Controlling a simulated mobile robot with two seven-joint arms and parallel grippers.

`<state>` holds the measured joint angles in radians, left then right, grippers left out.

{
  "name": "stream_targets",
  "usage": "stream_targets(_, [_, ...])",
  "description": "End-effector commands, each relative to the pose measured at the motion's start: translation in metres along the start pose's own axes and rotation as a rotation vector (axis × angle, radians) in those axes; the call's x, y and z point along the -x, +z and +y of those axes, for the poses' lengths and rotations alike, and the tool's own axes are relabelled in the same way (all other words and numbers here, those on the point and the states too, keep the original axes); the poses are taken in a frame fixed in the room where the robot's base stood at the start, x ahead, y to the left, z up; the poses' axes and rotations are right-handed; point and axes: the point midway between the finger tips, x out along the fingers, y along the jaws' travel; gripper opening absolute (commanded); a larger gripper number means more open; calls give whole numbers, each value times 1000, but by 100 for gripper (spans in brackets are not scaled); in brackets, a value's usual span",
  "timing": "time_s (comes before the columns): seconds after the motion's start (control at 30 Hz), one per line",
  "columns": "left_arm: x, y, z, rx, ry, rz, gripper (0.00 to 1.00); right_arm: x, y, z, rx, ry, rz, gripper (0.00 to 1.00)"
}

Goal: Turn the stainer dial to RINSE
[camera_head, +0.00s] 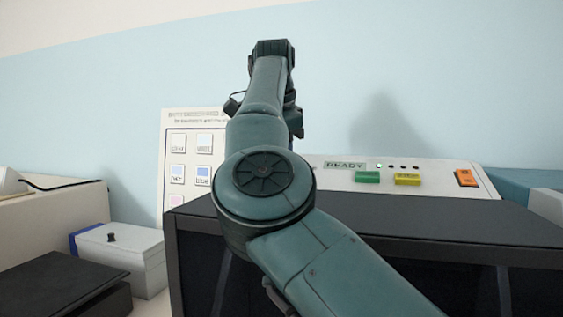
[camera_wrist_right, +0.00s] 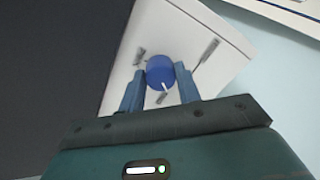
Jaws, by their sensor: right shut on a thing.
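The stainer dial (camera_wrist_right: 160,72) is a round blue knob with a white pointer line, on the white panel of the stainer (camera_wrist_right: 205,30) in the right wrist view. Small labels surround it, too blurred to read. My right gripper (camera_wrist_right: 161,82) is shut on the dial, one blue finger on each side. The pointer line points down toward the gripper's palm and the label there. In the head view my right arm covers the dial and the gripper. The stainer's panel (camera_head: 335,178) shows a READY display, a lit lamp and green, yellow and orange buttons. My left gripper does not show.
A dark-topped housing (camera_head: 470,224) fills the front of the stainer. A white chart (camera_head: 178,125) stands behind at the left. A white box with a black knob (camera_head: 128,250) and a dark flat block (camera_head: 62,285) stand at the left.

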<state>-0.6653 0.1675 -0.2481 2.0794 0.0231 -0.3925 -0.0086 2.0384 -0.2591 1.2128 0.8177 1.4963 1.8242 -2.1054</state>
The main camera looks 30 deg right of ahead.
Motion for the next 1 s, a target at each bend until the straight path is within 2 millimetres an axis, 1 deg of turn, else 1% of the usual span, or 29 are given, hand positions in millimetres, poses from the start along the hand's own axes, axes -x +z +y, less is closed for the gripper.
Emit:
stream_targets(0.2, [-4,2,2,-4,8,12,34,-1,0,1,207,2,-9,10])
stream_targets(0.37, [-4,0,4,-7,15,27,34,-1,-1,1,349,5,-14,10])
stream_targets(0.5, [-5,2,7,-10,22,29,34,-1,0,1,458,9,-19,10])
stream_targets(0.73, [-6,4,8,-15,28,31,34,0,-1,1,587,13,-25,10])
stream_targets(1.0, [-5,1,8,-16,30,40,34,0,-1,1,661,15,-27,10])
